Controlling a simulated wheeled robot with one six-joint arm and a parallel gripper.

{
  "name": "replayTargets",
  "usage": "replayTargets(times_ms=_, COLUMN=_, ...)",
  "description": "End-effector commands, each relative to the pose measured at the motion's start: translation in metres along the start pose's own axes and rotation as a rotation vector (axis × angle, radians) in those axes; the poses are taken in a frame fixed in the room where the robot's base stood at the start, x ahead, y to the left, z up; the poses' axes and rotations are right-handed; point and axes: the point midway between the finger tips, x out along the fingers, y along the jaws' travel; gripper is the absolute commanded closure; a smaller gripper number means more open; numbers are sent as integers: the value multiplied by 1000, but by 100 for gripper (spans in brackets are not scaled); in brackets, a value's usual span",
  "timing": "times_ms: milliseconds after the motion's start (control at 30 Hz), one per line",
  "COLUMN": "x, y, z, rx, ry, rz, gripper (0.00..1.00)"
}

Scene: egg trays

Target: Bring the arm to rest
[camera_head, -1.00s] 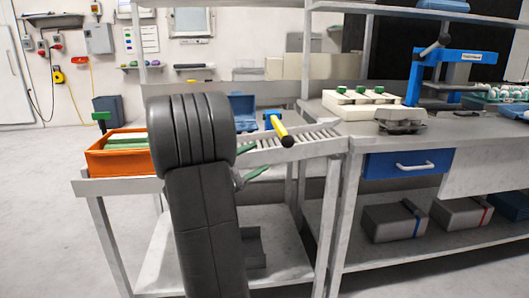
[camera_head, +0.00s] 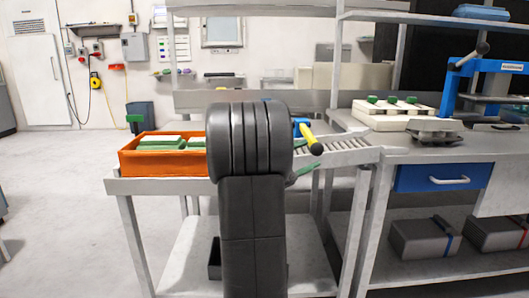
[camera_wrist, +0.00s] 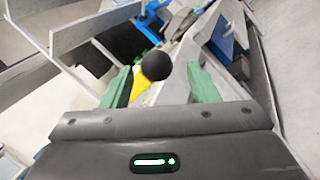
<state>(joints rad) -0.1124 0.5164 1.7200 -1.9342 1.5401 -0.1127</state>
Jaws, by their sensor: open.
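My gripper (camera_wrist: 160,86) is open in the wrist view, its two green fingers spread apart. In the head view my dark arm stands upright in the middle and hides most of the gripper. Only a green finger (camera_head: 305,171) shows at its right edge, below the yellow handle (camera_head: 311,139).
An orange crate (camera_head: 160,166) with green and white contents stands on the bench left of my arm. A slatted conveyor (camera_head: 345,145) runs to the right. The workbench at right carries a cream tray (camera_head: 380,120), a blue press (camera_head: 455,85) and a blue drawer (camera_head: 430,178). Floor at left is clear.

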Motion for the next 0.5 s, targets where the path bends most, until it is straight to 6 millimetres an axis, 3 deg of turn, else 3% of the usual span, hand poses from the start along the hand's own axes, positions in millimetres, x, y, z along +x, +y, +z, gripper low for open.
replayTargets(times_ms=300, x=53, y=-3, z=-2, rx=-1, ry=-1, rz=-8, gripper=46)
replayTargets(times_ms=500, x=66, y=-2, z=-2, rx=-4, ry=1, rz=-4, gripper=46)
